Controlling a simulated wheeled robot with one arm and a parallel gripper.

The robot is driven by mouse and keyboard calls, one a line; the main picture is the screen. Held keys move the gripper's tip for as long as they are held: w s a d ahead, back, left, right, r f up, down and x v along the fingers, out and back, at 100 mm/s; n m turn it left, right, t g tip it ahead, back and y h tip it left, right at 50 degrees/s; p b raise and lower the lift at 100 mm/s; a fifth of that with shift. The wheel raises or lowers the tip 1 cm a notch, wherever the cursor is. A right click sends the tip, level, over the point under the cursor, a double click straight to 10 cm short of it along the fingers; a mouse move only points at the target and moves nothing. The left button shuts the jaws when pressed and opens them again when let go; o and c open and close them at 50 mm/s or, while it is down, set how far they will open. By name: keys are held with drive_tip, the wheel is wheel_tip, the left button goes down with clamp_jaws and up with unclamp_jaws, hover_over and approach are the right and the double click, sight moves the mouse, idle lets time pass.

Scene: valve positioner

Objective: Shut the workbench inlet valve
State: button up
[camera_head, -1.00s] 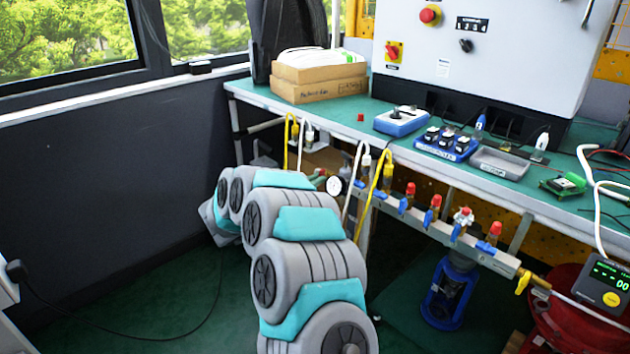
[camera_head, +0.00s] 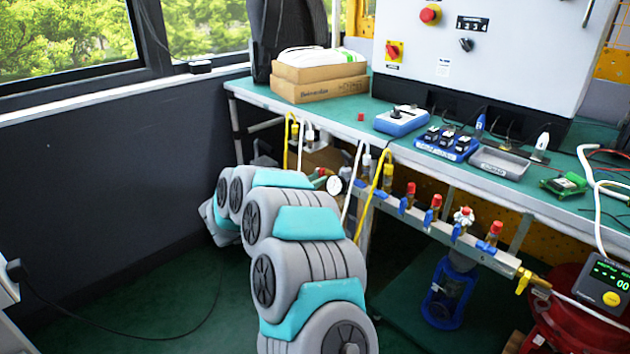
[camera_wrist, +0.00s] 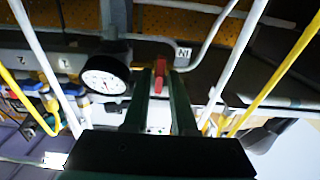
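A red valve handle (camera_wrist: 160,72) sits beside the round white-faced gauge (camera_wrist: 105,75) in the wrist view, near a label that seems to read "IN" (camera_wrist: 183,54). My gripper (camera_wrist: 159,84) has its two dark fingers apart, pointing at the handle. The handle shows between the fingertips, with a narrow gap on each side; I cannot tell whether a finger touches it. In the head view the gauge (camera_head: 334,185) is at the left end of the pipe manifold (camera_head: 482,250) under the bench. My arm hides most of the gripper and the inlet valve there.
Several blue-handled valves with red caps line the manifold to the right. Yellow and white hoses (camera_head: 374,195) hang in front of the bench edge. The green workbench (camera_head: 345,118) is above. A blue pump-like unit (camera_head: 447,293) stands on the floor below. Floor to the left is clear except for a black cable.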

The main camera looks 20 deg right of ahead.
drive_tip(key=shift+o, duration=1.2)
drive_tip(key=shift+a, duration=0.1)
drive_tip(key=v, duration=0.7)
drive_tip(key=shift+s+a+b, duration=0.15)
drive_tip(key=shift+a+b, duration=0.15)
drive_tip(key=shift+b, duration=0.15)
drive_tip(key=shift+r, duration=0.1)
